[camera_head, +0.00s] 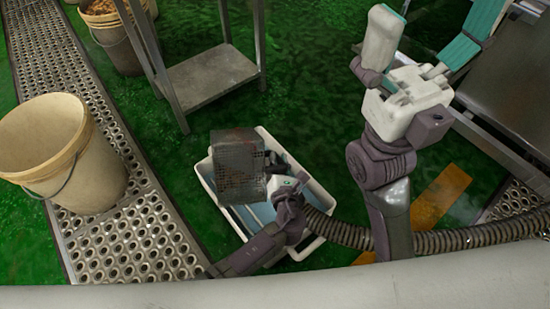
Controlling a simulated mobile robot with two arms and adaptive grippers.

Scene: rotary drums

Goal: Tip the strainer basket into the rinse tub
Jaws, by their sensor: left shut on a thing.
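The strainer basket (237,165) is a grey mesh box. It is over the left part of the rinse tub, and its contents cannot be made out. The rinse tub (207,189) is a white rectangular tub on the green floor, with a bluish inside. My left gripper (271,168) is shut on the strainer basket at its right side. The basket and my left arm hide part of the tub. My right arm rises at the right, and I cannot make out its gripper.
A large cream bucket (62,150) stands at the left on a perforated metal floor strip (125,238). A metal stand (208,77) is behind the tub. Another filled bucket (118,40) is at the back left. A ribbed hose (465,240) runs right of the tub.

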